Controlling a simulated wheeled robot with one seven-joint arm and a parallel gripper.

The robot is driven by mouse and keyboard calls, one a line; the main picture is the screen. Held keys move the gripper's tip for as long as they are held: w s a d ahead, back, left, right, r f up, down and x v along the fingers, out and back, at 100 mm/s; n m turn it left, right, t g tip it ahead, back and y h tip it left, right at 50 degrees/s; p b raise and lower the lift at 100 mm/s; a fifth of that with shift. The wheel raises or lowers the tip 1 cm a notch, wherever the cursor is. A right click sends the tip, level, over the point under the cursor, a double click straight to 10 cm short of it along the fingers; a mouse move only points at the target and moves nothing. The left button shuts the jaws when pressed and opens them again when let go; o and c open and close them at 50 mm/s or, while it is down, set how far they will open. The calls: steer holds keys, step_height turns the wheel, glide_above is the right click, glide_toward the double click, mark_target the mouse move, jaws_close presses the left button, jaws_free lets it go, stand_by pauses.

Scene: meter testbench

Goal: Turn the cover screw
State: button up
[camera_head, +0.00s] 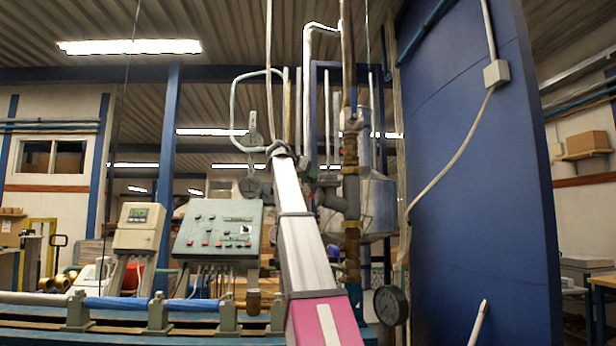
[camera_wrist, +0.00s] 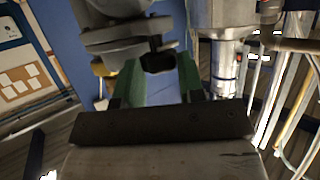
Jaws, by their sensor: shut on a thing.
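In the wrist view, the two green fingers of my gripper (camera_wrist: 158,68) reach up on either side of a small black part, which looks like the cover screw (camera_wrist: 157,60). My gripper is shut on it. The screw sits at the underside of a grey flanged metal fitting (camera_wrist: 115,35). The exact contact of the fingertips is dark and hard to see. In the head view my arm reaches up to the pipework, and the screw and fingers cannot be made out there.
A grey pipe with a shiny collar (camera_wrist: 224,60) stands close right of my fingers. In the head view, a control panel (camera_head: 217,230) and a beige meter box (camera_head: 140,227) stand left of my arm. Vertical pipes (camera_head: 351,190) and a blue wall (camera_head: 480,190) are to the right.

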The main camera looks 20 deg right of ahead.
steer(key=shift+s+d+n+t+y, duration=0.1)
steer(key=shift+s+n+t+y, duration=0.05)
steer(key=shift+n+t+y, duration=0.5)
steer(key=shift+s+d+n+t+y, duration=0.1)
steer(key=shift+n+t+y, duration=0.35)
steer(key=shift+n+t, duration=0.35)
steer(key=o, duration=0.9)
steer(key=shift+a, duration=0.1)
